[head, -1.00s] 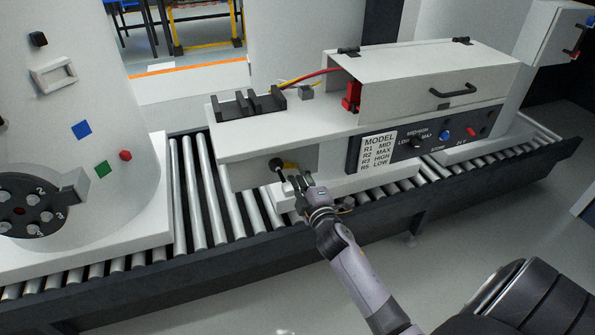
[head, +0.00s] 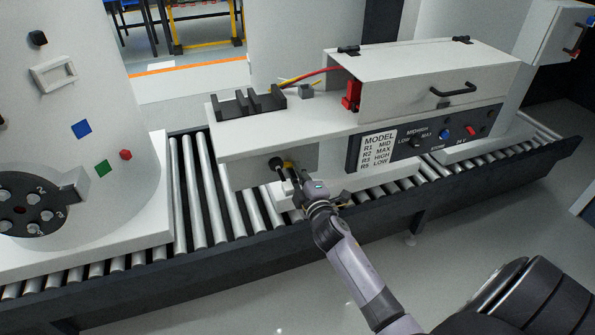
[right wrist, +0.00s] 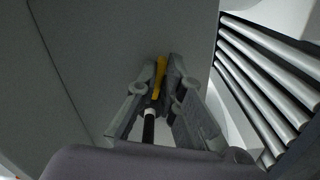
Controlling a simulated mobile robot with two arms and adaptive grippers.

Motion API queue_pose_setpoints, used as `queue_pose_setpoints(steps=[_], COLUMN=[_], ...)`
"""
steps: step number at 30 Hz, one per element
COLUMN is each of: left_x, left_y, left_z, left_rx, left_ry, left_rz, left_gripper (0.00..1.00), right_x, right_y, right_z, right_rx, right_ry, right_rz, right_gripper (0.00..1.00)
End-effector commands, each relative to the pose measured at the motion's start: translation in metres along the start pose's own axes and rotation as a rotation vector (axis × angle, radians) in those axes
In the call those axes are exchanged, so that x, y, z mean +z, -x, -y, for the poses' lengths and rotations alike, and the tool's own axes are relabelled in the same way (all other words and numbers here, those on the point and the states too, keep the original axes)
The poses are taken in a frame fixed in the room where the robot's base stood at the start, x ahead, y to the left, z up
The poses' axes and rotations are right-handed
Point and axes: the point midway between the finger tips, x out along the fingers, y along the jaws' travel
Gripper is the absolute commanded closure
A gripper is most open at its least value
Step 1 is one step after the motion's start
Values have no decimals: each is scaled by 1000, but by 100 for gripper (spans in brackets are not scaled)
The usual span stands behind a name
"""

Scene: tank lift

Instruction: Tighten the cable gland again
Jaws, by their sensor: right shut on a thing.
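The cable gland shows as a black round end (head: 275,163) with a yellow part (head: 288,165) beside it, on the light grey front face of the machine's left box. My right gripper (head: 290,178) is at that face and shut on the gland. In the right wrist view, the fingers (right wrist: 162,78) close around the yellow part (right wrist: 157,80), and a black cable (right wrist: 149,128) with a pale band runs down between them. The fingers hide much of the gland, so its seating cannot be told. My left gripper is not in view.
The machine (head: 330,120) stands on a roller conveyor (head: 190,190) with a dark front rail. A white tank (head: 75,90) with a numbered dial stands at the left. A control panel (head: 430,135) is right of the gripper. The floor in front is clear.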

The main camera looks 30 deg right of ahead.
Motion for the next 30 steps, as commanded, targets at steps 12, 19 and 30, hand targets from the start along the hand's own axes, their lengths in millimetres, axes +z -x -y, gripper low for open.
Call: queue_pose_setpoints(steps=[12, 19, 30], left_x=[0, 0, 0], left_y=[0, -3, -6], left_z=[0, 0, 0], left_rx=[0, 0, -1], left_ry=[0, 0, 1], left_rz=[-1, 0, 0], left_gripper=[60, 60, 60], right_x=[0, 0, -4], right_y=[0, 0, 0], right_z=[1, 6, 22], right_rx=[-1, -1, -1], right_ry=[-12, -97, -408], right_rz=[0, 1, 1], right_gripper=[100, 100, 100])
